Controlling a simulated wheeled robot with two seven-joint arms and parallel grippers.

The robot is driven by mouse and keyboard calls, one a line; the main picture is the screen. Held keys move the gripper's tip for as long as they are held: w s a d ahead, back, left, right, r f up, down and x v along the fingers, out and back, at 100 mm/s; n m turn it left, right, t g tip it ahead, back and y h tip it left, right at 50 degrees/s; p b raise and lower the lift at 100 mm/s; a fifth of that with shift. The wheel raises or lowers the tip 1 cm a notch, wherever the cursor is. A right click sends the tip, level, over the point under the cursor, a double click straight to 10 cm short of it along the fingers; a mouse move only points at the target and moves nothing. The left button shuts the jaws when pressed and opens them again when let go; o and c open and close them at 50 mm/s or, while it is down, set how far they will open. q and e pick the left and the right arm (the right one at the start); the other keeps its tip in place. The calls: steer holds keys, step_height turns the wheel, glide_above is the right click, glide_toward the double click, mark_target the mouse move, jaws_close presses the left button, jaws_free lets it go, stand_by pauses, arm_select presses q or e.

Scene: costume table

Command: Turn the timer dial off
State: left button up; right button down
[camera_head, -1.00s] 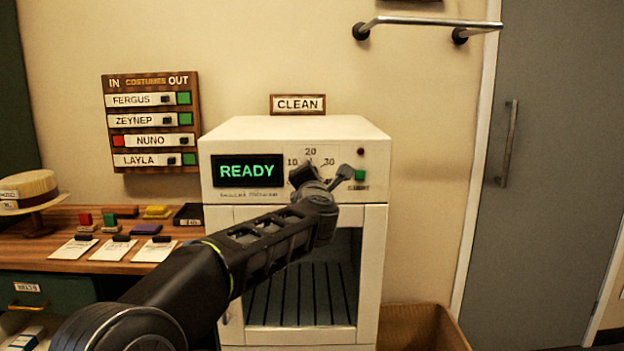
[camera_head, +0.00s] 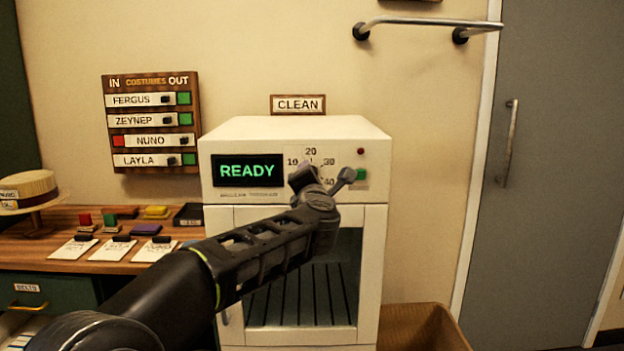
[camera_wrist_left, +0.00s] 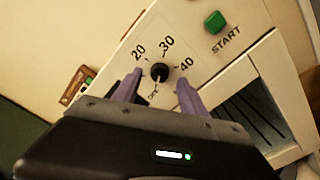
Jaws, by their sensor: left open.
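The timer dial (camera_wrist_left: 160,72) is a small black knob on the white panel, ringed by numbers; 20, 30 and 40 are readable in the left wrist view. A thin mark runs below the knob, but I cannot tell its setting surely. My left gripper (camera_head: 324,177) is open in front of the dial, and its arm and fingers hide most of the knob in the head view. In the left wrist view the two purple fingers (camera_wrist_left: 159,79) stand on either side of the knob, with gaps; no contact shows. My right gripper is not in view.
The white machine (camera_head: 292,128) has a green READY display (camera_head: 248,171). A green START button (camera_wrist_left: 215,22) and a small red lamp (camera_head: 361,151) are right of the dial. A wooden counter (camera_head: 25,255) with cards stands left; a cardboard box (camera_head: 425,330) is at lower right.

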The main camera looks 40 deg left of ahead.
arm_select(q)
steer(key=v, duration=0.5)
steer(key=shift+s+d, duration=0.1)
stand_by(0.4)
